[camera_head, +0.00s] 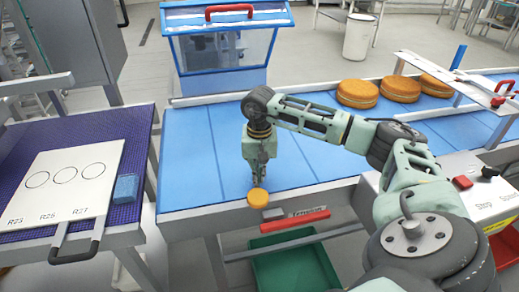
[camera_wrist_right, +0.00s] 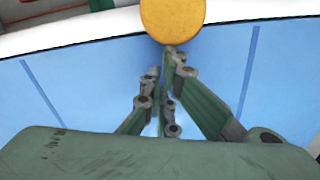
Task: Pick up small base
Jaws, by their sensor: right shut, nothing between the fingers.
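A small round golden-brown base (camera_head: 257,197) lies at the front edge of the blue conveyor, by its pale rim. In the right wrist view the small base (camera_wrist_right: 172,20) shows at the top centre, just beyond the fingertips. My right gripper (camera_head: 257,182) points down over the blue belt right behind the small base. In the right wrist view its fingers (camera_wrist_right: 166,62) are closed together with nothing between them. I cannot tell whether the fingertips touch the base. My left gripper is not in view.
Several large filled rounds (camera_head: 358,93) sit on the belt at the back right, near a raised guard (camera_head: 455,78). A clear-fronted blue cover (camera_head: 225,50) spans the belt's far end. At left, a white board (camera_head: 64,185) with circles and a blue block (camera_head: 126,188) lie on a table. A green crate (camera_head: 293,268) stands below.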

